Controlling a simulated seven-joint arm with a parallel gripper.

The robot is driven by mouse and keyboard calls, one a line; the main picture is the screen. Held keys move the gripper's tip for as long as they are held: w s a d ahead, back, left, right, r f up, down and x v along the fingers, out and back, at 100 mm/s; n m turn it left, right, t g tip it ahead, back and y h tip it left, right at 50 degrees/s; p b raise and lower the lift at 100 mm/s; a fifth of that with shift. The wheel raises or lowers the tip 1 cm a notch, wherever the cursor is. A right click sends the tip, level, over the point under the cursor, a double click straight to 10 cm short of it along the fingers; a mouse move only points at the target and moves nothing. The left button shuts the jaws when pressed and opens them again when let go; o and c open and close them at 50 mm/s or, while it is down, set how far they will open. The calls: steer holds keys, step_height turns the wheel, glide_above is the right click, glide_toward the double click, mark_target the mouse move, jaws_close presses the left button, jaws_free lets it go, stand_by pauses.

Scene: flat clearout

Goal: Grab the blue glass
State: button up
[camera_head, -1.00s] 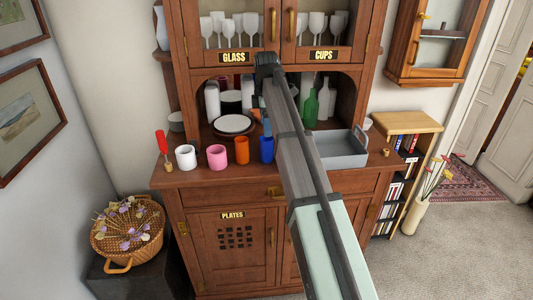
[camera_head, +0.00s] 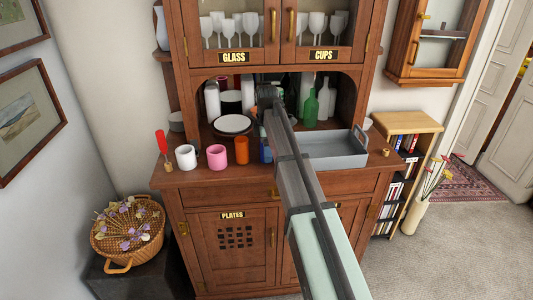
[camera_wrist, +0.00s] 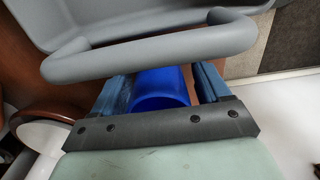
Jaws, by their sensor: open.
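The blue glass (camera_head: 265,152) stands on the cabinet counter, right of the orange cup, mostly hidden behind my arm in the head view. In the wrist view the blue glass (camera_wrist: 161,88) shows between the two fingers of my gripper (camera_wrist: 160,84), with a gap on its right side. The gripper is open. In the head view my gripper (camera_head: 267,100) is above and around the glass's area, its fingertips hard to make out.
A grey tray (camera_head: 336,162) with a raised handle lies close on the right; its handle (camera_wrist: 150,48) crosses near the fingertips. An orange cup (camera_head: 242,150), pink cup (camera_head: 217,157) and white cup (camera_head: 186,157) stand left. A plate (camera_head: 232,125) and green bottle (camera_head: 310,108) are behind.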

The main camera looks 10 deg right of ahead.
steer(key=shift+f, duration=0.35)
steer(key=shift+c, duration=0.4)
steer(key=c, duration=1)
steer(key=shift+r, duration=0.15)
